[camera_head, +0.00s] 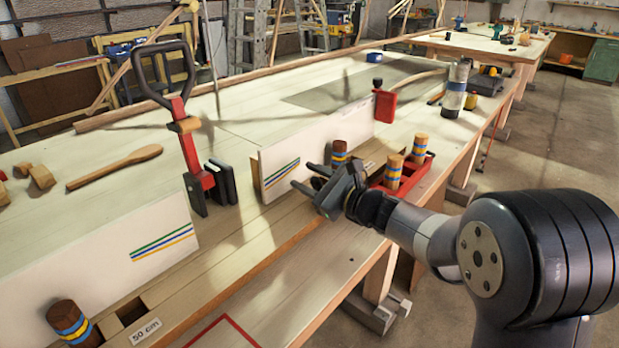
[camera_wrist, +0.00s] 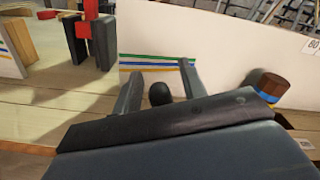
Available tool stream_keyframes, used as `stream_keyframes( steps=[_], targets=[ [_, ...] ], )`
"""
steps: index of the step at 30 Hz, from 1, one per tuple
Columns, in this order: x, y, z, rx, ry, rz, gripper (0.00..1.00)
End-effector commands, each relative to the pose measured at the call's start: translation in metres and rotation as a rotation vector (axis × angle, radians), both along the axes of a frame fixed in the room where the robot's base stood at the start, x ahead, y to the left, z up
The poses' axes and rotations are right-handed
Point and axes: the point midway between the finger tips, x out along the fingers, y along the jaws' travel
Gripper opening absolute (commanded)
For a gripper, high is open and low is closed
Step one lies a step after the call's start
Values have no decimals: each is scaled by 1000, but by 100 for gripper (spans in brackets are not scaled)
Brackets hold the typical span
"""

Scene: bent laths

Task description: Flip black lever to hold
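My gripper (camera_head: 309,179) is at the near side of a white board with coloured stripes (camera_head: 330,140). Its fingers are apart and point at the board. In the wrist view, a round black knob (camera_wrist: 160,93) shows between the two fingers, with a gap on each side. It may be the end of the black lever; the rest is hidden behind the gripper body. A red clamp (camera_head: 188,145) with a large black loop handle (camera_head: 163,75) stands upright to the left. I cannot tell whether this handle is the lever meant.
A brown-topped peg with blue and yellow bands (camera_head: 339,152) stands beside my gripper. A red tray (camera_head: 413,176) with similar pegs is to its right. A second red clamp (camera_head: 384,105) stands at the board's far end. Another peg (camera_head: 73,322) is at the lower left.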

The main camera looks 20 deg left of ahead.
Motion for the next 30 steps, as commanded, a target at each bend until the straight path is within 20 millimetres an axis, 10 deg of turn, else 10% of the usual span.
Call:
stream_keyframes(
  steps=[19, 30],
  targets=[
    [0, 0, 0, 0, 0, 0, 1],
    [0, 0, 0, 1, 2, 0, 0]
  ],
)
